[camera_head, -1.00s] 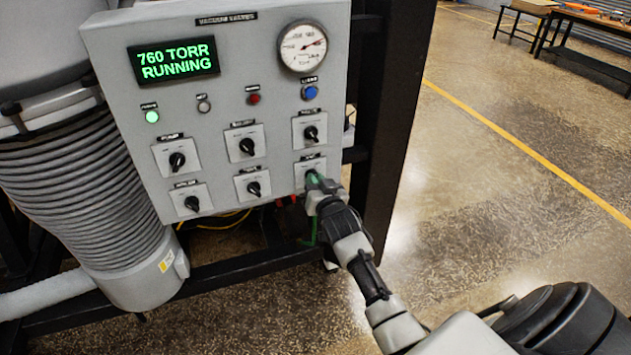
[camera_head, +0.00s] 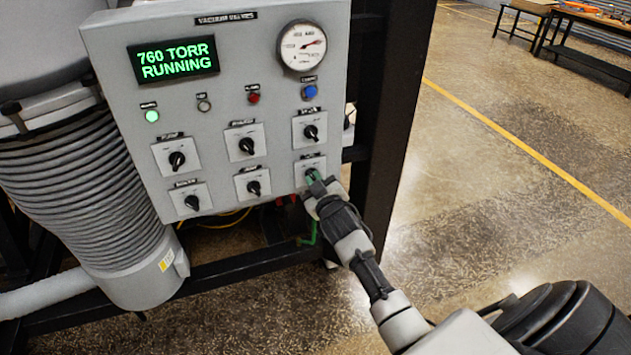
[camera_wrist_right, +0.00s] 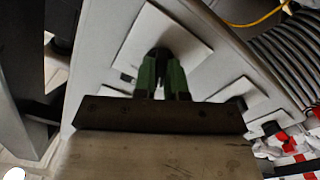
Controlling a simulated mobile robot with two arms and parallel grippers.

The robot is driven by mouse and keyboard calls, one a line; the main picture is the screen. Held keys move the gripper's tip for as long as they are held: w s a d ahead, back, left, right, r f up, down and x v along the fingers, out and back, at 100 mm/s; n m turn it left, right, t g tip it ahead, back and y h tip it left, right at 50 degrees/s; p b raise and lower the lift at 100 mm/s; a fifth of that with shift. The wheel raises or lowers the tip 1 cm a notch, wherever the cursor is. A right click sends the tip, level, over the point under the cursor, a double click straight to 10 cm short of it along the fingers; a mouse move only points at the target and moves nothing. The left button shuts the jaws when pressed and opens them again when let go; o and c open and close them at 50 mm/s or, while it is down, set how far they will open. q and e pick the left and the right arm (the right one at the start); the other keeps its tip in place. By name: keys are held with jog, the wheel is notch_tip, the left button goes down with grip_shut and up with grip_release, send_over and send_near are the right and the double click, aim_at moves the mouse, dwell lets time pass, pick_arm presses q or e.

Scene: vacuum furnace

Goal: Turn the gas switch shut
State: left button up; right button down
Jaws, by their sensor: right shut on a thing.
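The grey control panel (camera_head: 225,110) carries two rows of black rotary switches on white plates. Their labels are too blurred to read surely, so I cannot tell by name which is the gas switch. My right gripper (camera_head: 314,178) is at the lower right switch (camera_head: 308,165), whose white plate shows around the fingertips. In the right wrist view, the green fingers (camera_wrist_right: 162,75) are shut on the dark knob (camera_wrist_right: 158,54) in front of its plate. The fingers hide most of the knob, so its angle cannot be told. My left gripper is not in view.
The display (camera_head: 173,60) reads 760 TORR RUNNING. A round gauge (camera_head: 303,46) and a blue button (camera_head: 309,92) sit above the right column of switches. A black frame post (camera_head: 393,120) stands close right of the panel. Open floor lies farther right.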

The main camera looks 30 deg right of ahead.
jog(key=shift+n, duration=0.3)
jog(key=c, duration=1.2)
grip_release()
jog(key=b+v, duration=0.2)
jog(key=v, duration=0.9)
jog(key=shift+d, duration=0.1)
jog(key=shift+w+f, duration=0.1)
jog(key=shift+f, duration=0.05)
jog(key=s+a+f+g+y, duration=0.1)
jog(key=s+a+f+g, duration=0.2)
jog(key=f, duration=0.8)
jog(key=s+a+f+g+y, duration=0.15)
jog(key=s+f, duration=0.25)
jog(key=f, duration=0.7)
jog(key=s+a+f+g+y, duration=0.15)
jog(key=s+f+g, duration=0.25)
jog(key=f, duration=0.7)
jog(key=s+a+f+g, duration=0.1)
jog(key=s+f+g, duration=0.1)
jog(key=s+f, duration=0.4)
jog(key=s+a+f+g, duration=0.2)
jog(key=s+f, duration=0.4)
jog(key=s, duration=0.9)
jog(key=s+a+f+m+g, duration=0.1)
jog(key=s+f+g, duration=0.3)
jog(key=s, duration=0.6)
jog(key=shift+s+a+f, duration=0.25)
jog(key=shift+a+f, duration=0.5)
jog(key=shift+f, duration=0.35)
